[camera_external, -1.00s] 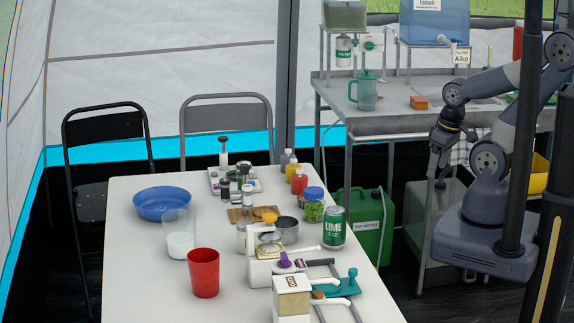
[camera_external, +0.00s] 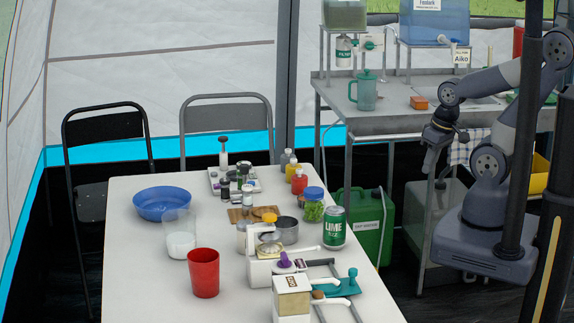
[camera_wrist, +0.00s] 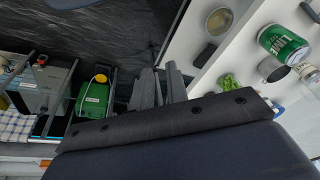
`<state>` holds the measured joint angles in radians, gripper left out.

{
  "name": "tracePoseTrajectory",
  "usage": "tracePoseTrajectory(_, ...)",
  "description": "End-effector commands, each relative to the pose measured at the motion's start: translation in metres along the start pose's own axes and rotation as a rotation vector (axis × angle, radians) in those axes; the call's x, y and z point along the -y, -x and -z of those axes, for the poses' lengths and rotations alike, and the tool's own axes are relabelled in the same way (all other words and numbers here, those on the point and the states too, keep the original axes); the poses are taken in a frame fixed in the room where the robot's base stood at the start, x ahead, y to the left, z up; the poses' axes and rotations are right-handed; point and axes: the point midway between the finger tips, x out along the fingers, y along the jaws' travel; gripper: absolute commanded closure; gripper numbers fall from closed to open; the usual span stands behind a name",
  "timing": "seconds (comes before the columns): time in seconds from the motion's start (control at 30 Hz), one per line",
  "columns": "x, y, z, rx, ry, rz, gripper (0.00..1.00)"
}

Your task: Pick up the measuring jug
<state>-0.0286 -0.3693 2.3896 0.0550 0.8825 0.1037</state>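A clear, straight-sided vessel with white contents (camera_external: 180,238) stands upright on the white table, left of the middle. A teal translucent jug with a lid and handle (camera_external: 364,92) stands on the metal counter at the back. I cannot tell for certain which is the measuring jug. My gripper (camera_external: 428,165) hangs in the air right of the table, in front of the counter, pointing down and apart from both. In the wrist view its two grey fingers (camera_wrist: 160,86) lie close together with nothing visible between them; whether they are fully shut is unclear.
A red cup (camera_external: 204,273), a blue bowl (camera_external: 161,203), a green LIME can (camera_external: 334,228) and several small items crowd the table (camera_external: 140,285). A green jerrycan (camera_external: 373,220) stands beyond its right edge. Two chairs stand behind. The table's front left is clear.

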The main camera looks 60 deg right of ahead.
Motion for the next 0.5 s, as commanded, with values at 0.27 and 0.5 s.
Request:
tracePoseTrajectory(0.27,0.090,-0.036,0.114,-0.123,-0.523,0.274,0.85)
tracePoseTrajectory(0.5,0.190,-0.067,0.205,-0.086,-1.063,0.575,0.85)
